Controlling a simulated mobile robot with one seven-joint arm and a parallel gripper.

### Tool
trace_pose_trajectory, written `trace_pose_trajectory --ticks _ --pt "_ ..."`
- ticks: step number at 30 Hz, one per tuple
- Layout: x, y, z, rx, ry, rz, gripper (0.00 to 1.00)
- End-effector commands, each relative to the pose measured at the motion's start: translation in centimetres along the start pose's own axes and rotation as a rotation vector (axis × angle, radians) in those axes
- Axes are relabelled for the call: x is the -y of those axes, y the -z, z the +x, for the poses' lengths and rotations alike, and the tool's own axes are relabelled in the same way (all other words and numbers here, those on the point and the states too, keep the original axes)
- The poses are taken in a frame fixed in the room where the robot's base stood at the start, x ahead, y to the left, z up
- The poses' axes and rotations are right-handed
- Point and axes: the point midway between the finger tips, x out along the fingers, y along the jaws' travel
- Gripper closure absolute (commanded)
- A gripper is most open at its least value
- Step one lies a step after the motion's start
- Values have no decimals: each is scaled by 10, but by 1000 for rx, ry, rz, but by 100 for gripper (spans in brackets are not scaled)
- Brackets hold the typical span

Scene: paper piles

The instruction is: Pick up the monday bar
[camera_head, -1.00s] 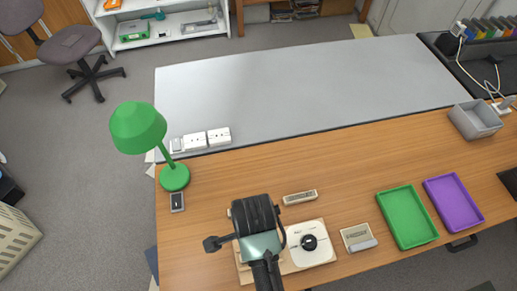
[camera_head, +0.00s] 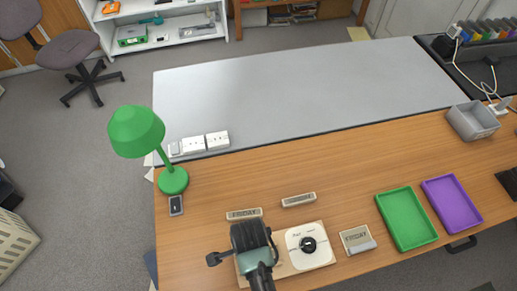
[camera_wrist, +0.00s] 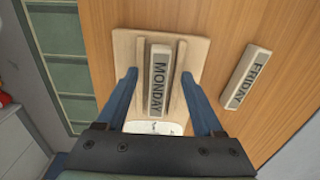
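The monday bar (camera_wrist: 159,85) is a light bar with a dark "MONDAY" label. In the wrist view it lies between the raised rails of a pale wooden holder (camera_wrist: 124,48). My gripper (camera_wrist: 158,76) is open, with its blue fingers on either side of the bar and holder rails, apart from the bar. I cannot tell the height left between fingertips and bar. In the head view my gripper (camera_head: 252,240) covers the monday bar. A similar bar reading "FRIDAY" (camera_wrist: 248,77) lies on the table to the right in the wrist view; it also shows in the head view (camera_head: 243,213).
A white dial unit (camera_head: 297,258) sits right of my gripper. Another bar (camera_head: 298,199) lies behind it, and a "FRIDAY" display (camera_head: 356,236) stands farther right. Green (camera_head: 407,218) and purple (camera_head: 453,202) trays are at the right, a green lamp (camera_head: 172,181) at the left.

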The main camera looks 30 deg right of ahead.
Motion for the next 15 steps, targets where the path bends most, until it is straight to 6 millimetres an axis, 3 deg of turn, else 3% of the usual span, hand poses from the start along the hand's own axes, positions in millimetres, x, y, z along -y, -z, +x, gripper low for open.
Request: trace_pose_trajectory --ticks 1,11,15 --pt "-4 0 6 -1 -11 0 41" --pt "-4 1 7 -1 -9 -1 100" --pt "-4 1 7 -1 -9 -1 100"
